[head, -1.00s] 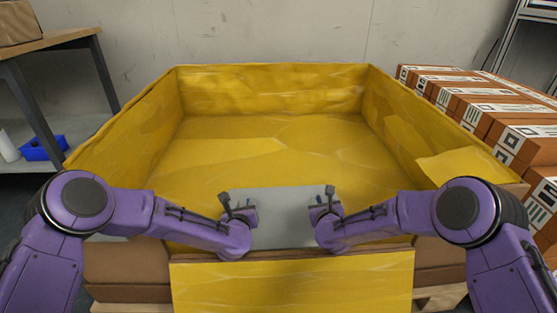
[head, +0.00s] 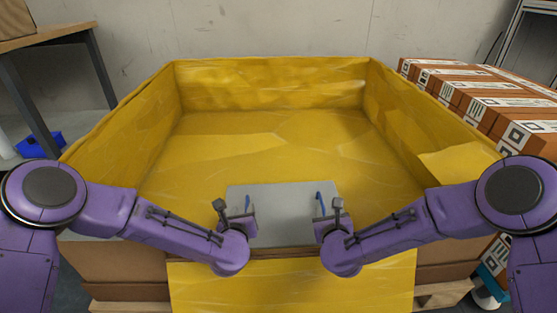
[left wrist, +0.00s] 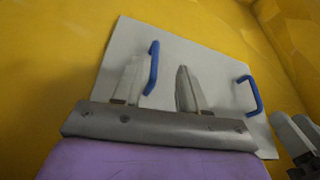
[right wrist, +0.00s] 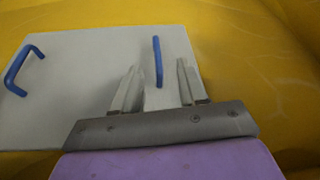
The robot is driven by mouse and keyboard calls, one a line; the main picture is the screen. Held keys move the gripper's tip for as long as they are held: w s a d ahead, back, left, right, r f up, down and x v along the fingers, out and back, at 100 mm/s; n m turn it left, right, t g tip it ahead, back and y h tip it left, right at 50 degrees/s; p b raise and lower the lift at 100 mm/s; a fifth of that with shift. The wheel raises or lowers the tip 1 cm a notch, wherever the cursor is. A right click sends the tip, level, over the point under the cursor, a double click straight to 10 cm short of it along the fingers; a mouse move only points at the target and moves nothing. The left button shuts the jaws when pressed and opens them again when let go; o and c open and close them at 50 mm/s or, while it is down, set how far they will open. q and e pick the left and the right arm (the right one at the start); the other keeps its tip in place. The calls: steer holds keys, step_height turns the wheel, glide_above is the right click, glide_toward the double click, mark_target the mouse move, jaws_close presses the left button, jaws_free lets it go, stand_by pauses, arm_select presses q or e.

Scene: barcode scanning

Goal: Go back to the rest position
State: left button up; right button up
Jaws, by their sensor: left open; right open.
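My left gripper (left wrist: 155,85) is open and empty in the left wrist view, with its fingers spread over a grey panel. My right gripper (right wrist: 158,88) is open and empty in the right wrist view. The grey panel (head: 285,210) lies in the front part of a yellow-lined box, and a blue handle stands near each end of it. The left handle (head: 248,203) and the right handle (head: 320,203) are each close to one gripper. In the right wrist view, a handle (right wrist: 158,62) shows between the fingertips, and I cannot tell how far below.
The yellow-lined box (head: 270,89) has high walls around both forearms, with its front flap (head: 295,285) folded down. Stacked brown cartons (head: 488,98) stand on the right. A table (head: 60,38) and a blue bin (head: 38,145) are on the left. The box floor behind the panel is clear.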

arm_select(q)
steer(key=shift+a+r, duration=0.1)
steer(key=shift+a, duration=0.1)
arm_select(e)
steer(key=shift+s+a+r, duration=0.1)
steer(key=shift+a+r, duration=0.15)
steer(key=shift+r, duration=0.05)
steer(key=shift+r, duration=0.1)
